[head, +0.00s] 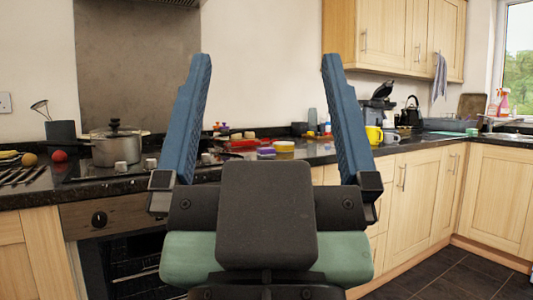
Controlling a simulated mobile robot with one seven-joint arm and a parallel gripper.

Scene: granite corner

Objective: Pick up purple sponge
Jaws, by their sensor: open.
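My gripper (265,58) fills the middle of the head view. Its two blue fingers point up and stand wide apart, with nothing between them. The dark worktop (318,151) runs behind it, with a cluster of small coloured items seen between the fingers. A small yellow-topped item (284,146) lies near the front of that cluster. My gripper is on the near side of the worktop and touches none of these items. My gripper hides part of the worktop front.
A pot (117,148) stands on the hob at left, with a red ball (59,156) beside it. A yellow mug (374,135) and a black kettle (411,112) stand at right. Wall cupboards (385,35) hang above. Dark floor (460,285) is clear at lower right.

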